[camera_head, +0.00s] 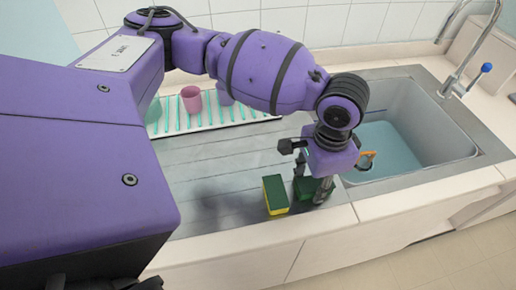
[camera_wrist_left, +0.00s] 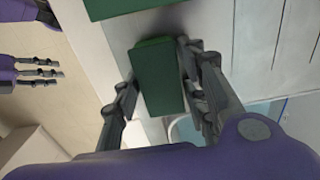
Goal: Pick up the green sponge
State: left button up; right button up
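A dark green sponge (camera_head: 309,187) lies on the grey drainboard beside the sink in the head view, partly hidden by my left gripper. My left gripper (camera_head: 314,182) points down over it, with fingers on both sides. In the left wrist view the green sponge (camera_wrist_left: 158,78) lies between the fingers of my left gripper (camera_wrist_left: 160,66). The fingertips are close to its long sides; whether they press on it cannot be made out. My right gripper (camera_wrist_left: 42,73) shows at the left edge of the left wrist view, with fingers apart and empty.
A green and yellow sponge (camera_head: 274,194) lies just left of the gripper. The sink basin (camera_head: 420,125) with bluish water and a tap (camera_head: 462,75) are to the right. A pink cup (camera_head: 191,99) stands on a white rack (camera_head: 205,128) at the back. The counter's front edge (camera_head: 270,240) is close.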

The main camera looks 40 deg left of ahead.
pick_arm(q)
jog(key=shift+c, duration=1.8)
pick_arm(e)
jog(key=shift+s+f, duration=0.15)
jog(key=shift+f, duration=0.05)
jog(key=shift+s+f, duration=0.1)
